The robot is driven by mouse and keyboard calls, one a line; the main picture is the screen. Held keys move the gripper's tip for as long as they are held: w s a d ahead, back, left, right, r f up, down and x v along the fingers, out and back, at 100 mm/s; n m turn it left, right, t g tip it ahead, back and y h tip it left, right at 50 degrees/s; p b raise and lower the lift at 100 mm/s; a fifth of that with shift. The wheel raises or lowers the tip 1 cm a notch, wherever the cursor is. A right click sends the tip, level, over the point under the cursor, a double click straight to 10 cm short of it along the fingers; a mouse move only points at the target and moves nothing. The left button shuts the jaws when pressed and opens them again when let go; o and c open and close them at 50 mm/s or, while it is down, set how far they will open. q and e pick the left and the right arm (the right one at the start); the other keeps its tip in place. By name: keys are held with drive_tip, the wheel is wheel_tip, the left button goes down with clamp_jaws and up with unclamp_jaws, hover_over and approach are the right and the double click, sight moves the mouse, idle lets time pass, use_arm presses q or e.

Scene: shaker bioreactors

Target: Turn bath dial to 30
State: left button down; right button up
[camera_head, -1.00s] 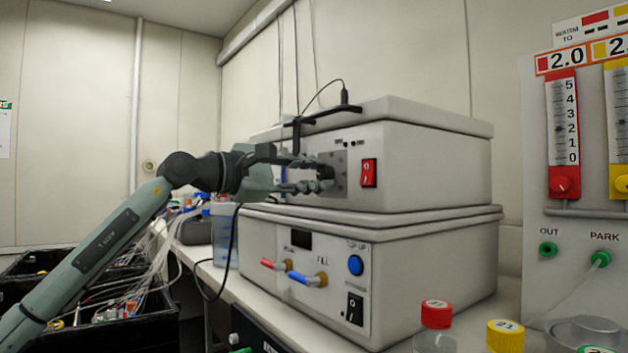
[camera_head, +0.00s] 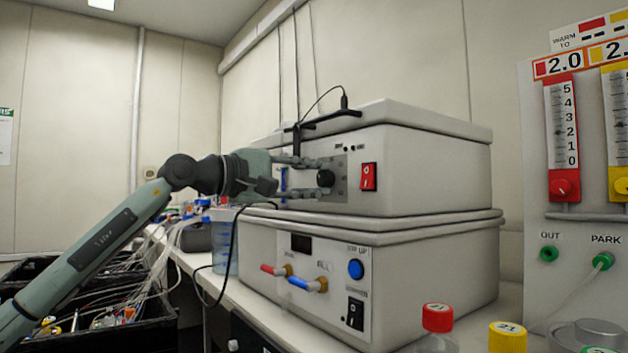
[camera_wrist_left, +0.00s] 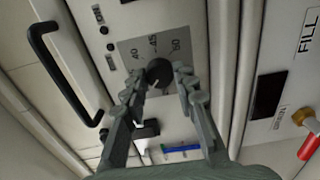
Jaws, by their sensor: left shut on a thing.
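The bath dial is a round black knob (camera_head: 326,178) on a grey scale plate (camera_head: 340,172) on the front of the upper white unit. In the left wrist view the knob (camera_wrist_left: 158,72) sits among printed numbers, with 40 and 45 readable. I cannot make out where its pointer stands. My left gripper (camera_head: 322,178) reaches in from the left, its fingers above and below the knob in the head view. In the left wrist view its fingertips (camera_wrist_left: 160,84) lie on both sides of the knob, shut on it. My right gripper is not in view.
A red rocker switch (camera_head: 368,177) is just right of the dial. A black handle (camera_head: 325,122) sticks out above. The lower unit (camera_head: 420,275) has red and blue taps. Capped bottles (camera_head: 437,318) stand at front right. Black crates (camera_head: 110,320) with tubing are at left.

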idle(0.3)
use_arm(q)
drive_tip(key=c, duration=1.5)
unclamp_jaws()
drive_tip(key=o, duration=0.3)
drive_tip(key=shift+a, duration=0.1)
drive_tip(key=shift+s+a, duration=0.15)
drive_tip(key=shift+a, duration=0.1)
drive_tip(key=v, duration=1.1)
drive_tip(key=shift+s+a, duration=0.1)
drive_tip(key=shift+s, duration=0.05)
